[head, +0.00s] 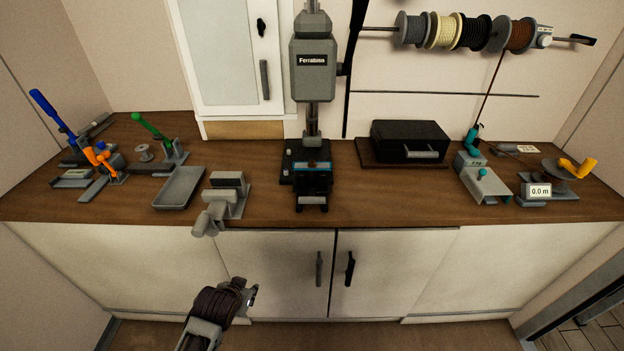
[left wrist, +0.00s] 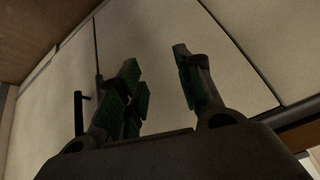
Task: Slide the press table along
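The press, a grey machine labelled Ferrabina (head: 312,70), stands at the middle of the bench against the wall. Its press table (head: 312,178) is a dark block with a blue strip, low at the column's foot, reaching toward the bench's front edge. My left gripper (head: 250,294) is below the bench top, in front of the white cabinet doors, left of and well apart from the press table. In the left wrist view its two green-padded fingers (left wrist: 160,90) are spread with nothing between them. My right gripper is not in view.
On the wooden bench (head: 380,205), a grey clamp-like fixture (head: 228,195) and a tray (head: 180,187) sit left of the press. A black case (head: 410,141) and a teal-handled tool (head: 480,175) sit to its right. Cabinet handles (head: 319,269) stick out below the press.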

